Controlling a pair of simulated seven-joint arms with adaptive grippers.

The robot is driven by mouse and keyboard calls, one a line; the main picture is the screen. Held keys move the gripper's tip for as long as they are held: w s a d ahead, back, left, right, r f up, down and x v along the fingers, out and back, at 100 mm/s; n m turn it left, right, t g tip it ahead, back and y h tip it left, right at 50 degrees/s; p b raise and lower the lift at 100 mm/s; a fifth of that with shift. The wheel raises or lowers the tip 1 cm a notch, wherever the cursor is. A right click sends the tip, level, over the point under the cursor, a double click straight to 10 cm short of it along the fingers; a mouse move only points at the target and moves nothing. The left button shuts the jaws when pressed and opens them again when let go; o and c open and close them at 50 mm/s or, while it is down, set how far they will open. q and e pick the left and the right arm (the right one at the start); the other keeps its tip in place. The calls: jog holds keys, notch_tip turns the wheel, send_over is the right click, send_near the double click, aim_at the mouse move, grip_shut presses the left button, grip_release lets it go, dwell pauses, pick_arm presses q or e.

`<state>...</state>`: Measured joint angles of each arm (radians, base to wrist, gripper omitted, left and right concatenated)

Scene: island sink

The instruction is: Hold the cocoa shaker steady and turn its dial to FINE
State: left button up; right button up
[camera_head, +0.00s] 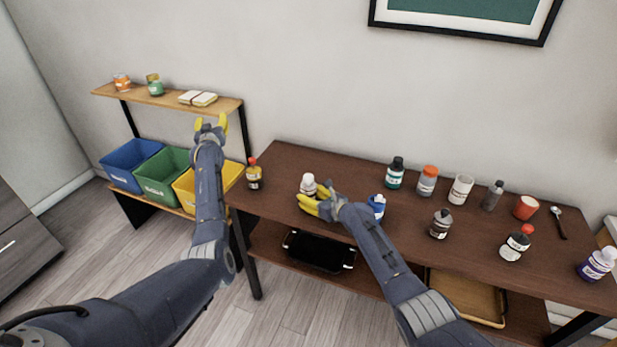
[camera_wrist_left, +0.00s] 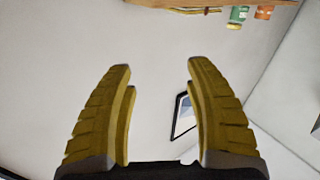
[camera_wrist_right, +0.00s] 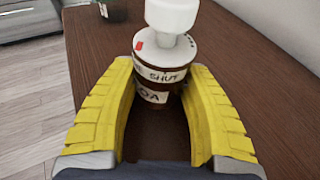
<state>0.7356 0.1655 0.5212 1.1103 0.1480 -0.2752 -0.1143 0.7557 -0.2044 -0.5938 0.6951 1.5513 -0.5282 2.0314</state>
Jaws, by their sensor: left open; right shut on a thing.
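The cocoa shaker (camera_head: 308,183) stands upright near the table's left end. In the right wrist view it is a dark brown jar (camera_wrist_right: 152,112) with a white top (camera_wrist_right: 172,15). Its dial band (camera_wrist_right: 164,72) carries the word SHUT facing me and a red mark at upper left. A lower label ends in "OA". My right gripper (camera_head: 315,202) has its yellow fingers shut on the shaker, one on each side, low on the body. My left gripper (camera_head: 210,124) is open and empty, raised in front of the wall shelf; its spread fingers show in the left wrist view (camera_wrist_left: 160,75).
A red-capped bottle (camera_head: 254,175) stands left of the shaker; a blue-and-white container (camera_head: 377,205) stands to its right. Several bottles and jars, a red cup (camera_head: 525,207) and a spoon (camera_head: 558,222) fill the right side. Coloured bins (camera_head: 162,170) sit under the shelf (camera_head: 170,99).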

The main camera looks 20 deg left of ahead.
pick_arm(q)
jog(key=w+d+f+m+g+h, duration=0.15)
jog(key=d+h, duration=0.25)
jog(key=d, duration=0.5)
jog(key=w+d+f+g+h, duration=0.2)
jog(key=d+g+h, duration=0.1)
jog(key=d, duration=0.5)
jog(key=w+d+f+m+g+h, duration=0.15)
jog(key=d+h, duration=0.25)
jog(key=d, duration=0.5)
notch_tip(320, 180, up, 5)
jog(key=m+g+y, duration=0.2)
jog(key=m+g, duration=0.2)
jog(key=g, duration=0.6)
send_over(309, 176)
jog(key=shift+a+f, duration=0.1)
jog(key=shift+f, duration=5.65)
grip_shut()
